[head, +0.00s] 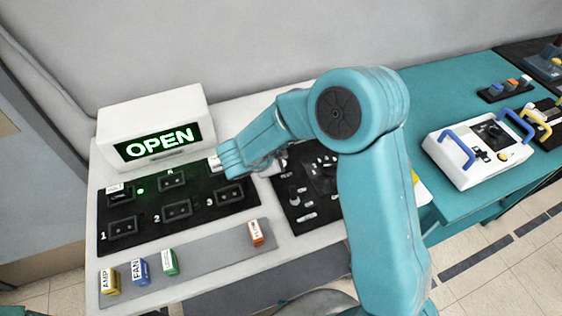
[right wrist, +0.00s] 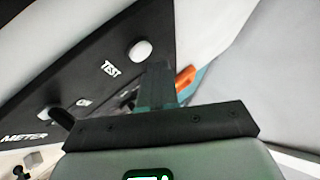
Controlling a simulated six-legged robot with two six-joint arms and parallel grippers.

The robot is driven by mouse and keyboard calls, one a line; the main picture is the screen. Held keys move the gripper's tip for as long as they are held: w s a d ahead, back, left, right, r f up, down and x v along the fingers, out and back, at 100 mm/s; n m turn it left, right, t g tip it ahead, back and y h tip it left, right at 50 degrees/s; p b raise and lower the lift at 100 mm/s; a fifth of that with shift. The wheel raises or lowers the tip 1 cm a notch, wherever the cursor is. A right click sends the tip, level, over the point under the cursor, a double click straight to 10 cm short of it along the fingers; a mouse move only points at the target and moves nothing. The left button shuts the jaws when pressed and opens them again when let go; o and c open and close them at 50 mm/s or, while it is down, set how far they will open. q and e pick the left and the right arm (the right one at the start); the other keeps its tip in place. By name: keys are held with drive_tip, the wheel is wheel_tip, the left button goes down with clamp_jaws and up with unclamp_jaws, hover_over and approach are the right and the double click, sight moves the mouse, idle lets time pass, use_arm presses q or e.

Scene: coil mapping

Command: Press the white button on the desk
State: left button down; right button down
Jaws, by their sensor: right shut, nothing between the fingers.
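A round white button (right wrist: 140,51) beside the word TEST sits on a black panel (right wrist: 85,70) in the right wrist view. I cannot make it out in the head view, where my right arm covers part of the desk (head: 300,240). My right gripper (right wrist: 155,72) is shut and empty. In the head view the right gripper is mostly hidden by my teal wrist, over the gap between the two black panels. My left gripper is not in view.
A white box with a green OPEN display (head: 155,140) stands at the back left. The slotted black panel (head: 130,205) lies before it. A white device with blue handles (head: 480,150) is at right.

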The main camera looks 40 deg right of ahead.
idle(0.8)
drive_tip(key=shift+f, duration=0.4)
drive_tip(key=shift+f, duration=0.4)
idle(0.4)
drive_tip(key=shift+r, duration=0.1)
drive_tip(key=shift+r+p, duration=0.7)
wheel_tip(320, 180, up, 5)
drive_tip(key=p, duration=0.5)
drive_tip(key=shift+r, duration=0.1)
